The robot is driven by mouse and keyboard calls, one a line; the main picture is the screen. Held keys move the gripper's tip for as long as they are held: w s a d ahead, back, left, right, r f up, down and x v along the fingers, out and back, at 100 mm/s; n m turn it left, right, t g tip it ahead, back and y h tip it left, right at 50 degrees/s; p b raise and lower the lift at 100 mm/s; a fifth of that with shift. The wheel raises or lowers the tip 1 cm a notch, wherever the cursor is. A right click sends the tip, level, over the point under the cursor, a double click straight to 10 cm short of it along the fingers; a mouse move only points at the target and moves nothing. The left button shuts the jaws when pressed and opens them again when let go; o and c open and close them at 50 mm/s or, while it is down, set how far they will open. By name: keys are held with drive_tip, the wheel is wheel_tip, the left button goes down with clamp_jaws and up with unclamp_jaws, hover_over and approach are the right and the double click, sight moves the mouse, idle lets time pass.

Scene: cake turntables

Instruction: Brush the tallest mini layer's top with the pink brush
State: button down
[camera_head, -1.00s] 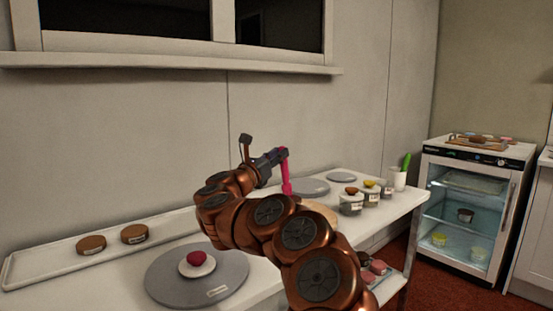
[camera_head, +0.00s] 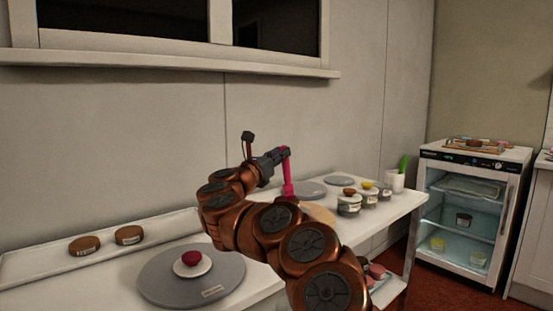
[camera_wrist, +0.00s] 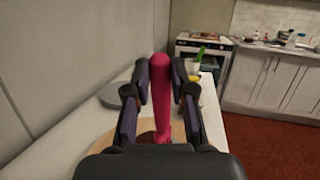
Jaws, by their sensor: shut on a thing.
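My gripper (camera_head: 283,155) is shut on the pink brush (camera_head: 288,186) and holds it upright above the worktop, bristle end down. In the wrist view the pink brush (camera_wrist: 161,95) stands between the two fingers (camera_wrist: 160,88). Two brown mini layers, one on the left (camera_head: 84,245) and one on the right (camera_head: 130,235), sit on the long white tray at the left. Their heights look close; I cannot tell which is taller. A large grey turntable (camera_head: 160,288) at the front bears a white piece (camera_head: 205,267) with a red top (camera_head: 191,258).
Several jars (camera_head: 349,206) and a white cup (camera_head: 395,182) with a green-handled tool (camera_head: 403,164) stand at the right. A round wooden board (camera_head: 318,214) lies beside my arm. A glass-door fridge (camera_head: 470,215) stands beyond. The wall closes the back.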

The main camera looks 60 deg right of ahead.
drive_tip(key=shift+s+d+b, duration=0.2)
drive_tip(key=shift+d+b, duration=0.1)
drive_tip(key=shift+b, duration=0.45)
drive_tip(key=shift+d+b, duration=0.4)
drive_tip(key=shift+b, duration=0.8)
drive_tip(key=shift+d, duration=0.1)
drive_tip(key=shift+d, duration=0.25)
drive_tip(key=shift+w+d+b, duration=0.3)
drive_tip(key=shift+w+b, duration=0.1)
drive_tip(key=shift+b, duration=0.4)
